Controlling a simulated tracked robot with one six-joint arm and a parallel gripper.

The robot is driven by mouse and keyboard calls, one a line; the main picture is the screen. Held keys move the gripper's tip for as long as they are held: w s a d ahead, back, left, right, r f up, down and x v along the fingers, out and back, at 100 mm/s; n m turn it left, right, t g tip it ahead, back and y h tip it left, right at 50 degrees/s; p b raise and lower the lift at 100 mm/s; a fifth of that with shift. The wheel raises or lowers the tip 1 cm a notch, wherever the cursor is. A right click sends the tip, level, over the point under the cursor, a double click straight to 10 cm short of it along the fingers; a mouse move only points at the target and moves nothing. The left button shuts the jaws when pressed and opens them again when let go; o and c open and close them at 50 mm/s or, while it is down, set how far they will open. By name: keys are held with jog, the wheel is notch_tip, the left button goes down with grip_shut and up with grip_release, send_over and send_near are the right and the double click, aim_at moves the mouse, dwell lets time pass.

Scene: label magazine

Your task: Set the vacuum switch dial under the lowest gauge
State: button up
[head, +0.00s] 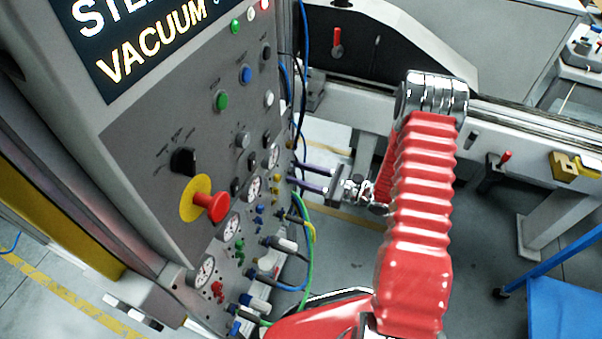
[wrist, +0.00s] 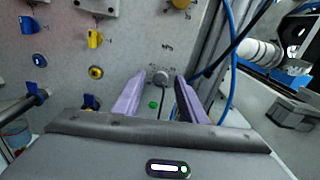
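The tilted grey control panel (head: 130,130) fills the left of the head view, under a sign reading VACUUM. Several round gauges run diagonally down it; the lowest gauge (head: 204,271) has small red knobs (head: 217,290) close by. I cannot tell which control is the vacuum switch dial. My gripper (head: 301,174) has two purple fingers, open and pointing at the panel's right edge. In the wrist view, a grey round knob (wrist: 160,77) with markings around it shows between the finger ends. No contact with it is visible, and nothing is held.
A red emergency button (head: 212,206) on a yellow disc sticks out of the panel. Blue and green cables (head: 307,230) hang along its right edge. Yellow switches (wrist: 94,38) and a blue cable (wrist: 233,70) flank the fingers. A blue cart (head: 565,305) stands at right.

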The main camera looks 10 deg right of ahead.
jog(key=shift+w+a, duration=0.1)
jog(key=shift+a, duration=0.05)
grip_shut()
dwell(0.6)
